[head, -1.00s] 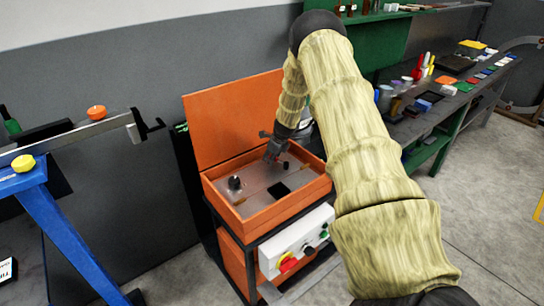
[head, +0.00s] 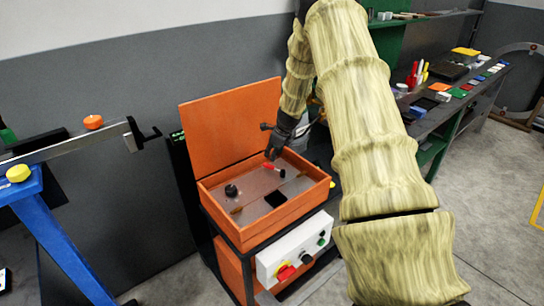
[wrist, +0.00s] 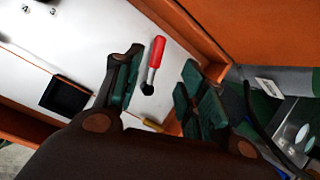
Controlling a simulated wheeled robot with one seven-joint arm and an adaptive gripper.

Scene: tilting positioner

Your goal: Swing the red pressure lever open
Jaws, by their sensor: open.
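The red pressure lever (wrist: 156,52) shows in the wrist view as a red handle on a short metal shank with a black end. It lies on the pale panel between my gripper's (wrist: 158,82) two dark, green-padded fingers, which are spread apart. No contact with either finger shows. In the head view the red lever (head: 269,166) is a small red spot just below my gripper (head: 273,152), on the grey top of the orange cabinet (head: 258,221). My gripper partly hides that area, so the height gap cannot be told.
The raised orange lid (head: 232,125) stands behind the panel, and an orange rim surrounds it. A black knob (head: 231,190) and a black square opening (head: 275,199) are on the panel. A white control box (head: 295,252) projects in front. A cluttered bench (head: 440,110) stands right.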

